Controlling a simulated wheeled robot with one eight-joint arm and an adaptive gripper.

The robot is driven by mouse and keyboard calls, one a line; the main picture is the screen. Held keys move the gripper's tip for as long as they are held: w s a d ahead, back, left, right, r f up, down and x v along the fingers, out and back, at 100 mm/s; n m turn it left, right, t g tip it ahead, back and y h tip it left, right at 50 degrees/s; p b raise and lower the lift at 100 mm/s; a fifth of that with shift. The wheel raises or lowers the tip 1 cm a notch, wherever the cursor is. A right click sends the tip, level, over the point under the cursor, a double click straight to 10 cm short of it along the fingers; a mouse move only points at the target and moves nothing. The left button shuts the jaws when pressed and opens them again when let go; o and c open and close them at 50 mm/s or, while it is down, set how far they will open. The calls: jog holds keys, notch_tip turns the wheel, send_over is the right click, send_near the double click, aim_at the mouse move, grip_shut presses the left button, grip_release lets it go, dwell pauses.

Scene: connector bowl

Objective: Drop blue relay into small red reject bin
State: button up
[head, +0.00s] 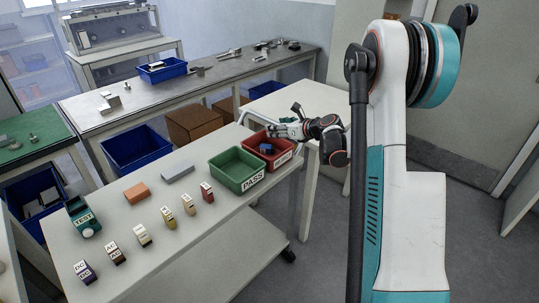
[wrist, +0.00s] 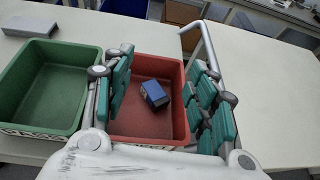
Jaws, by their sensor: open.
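The blue relay (wrist: 155,94) lies tilted on the floor of the small red reject bin (wrist: 178,118) in the wrist view. In the head view the relay (head: 265,148) shows as a small blue block inside the red bin (head: 282,158). My gripper (wrist: 163,92) is open, its teal-padded fingers spread to the left and right over the bin. The relay lies between the fingers in the picture, apart from them. In the head view my gripper (head: 285,130) is above the far side of the bin.
The green PASS bin (head: 237,168) stands directly left of the red bin. An orange block (head: 137,193), a grey block (head: 177,173), several labelled relays (head: 169,217) and a TEST device (head: 84,218) stand on the table. A metal rail (wrist: 203,45) runs beside the red bin.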

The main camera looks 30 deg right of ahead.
jog(key=v, duration=0.8)
jog(key=shift+s, duration=0.35)
jog(key=shift+r, duration=0.2)
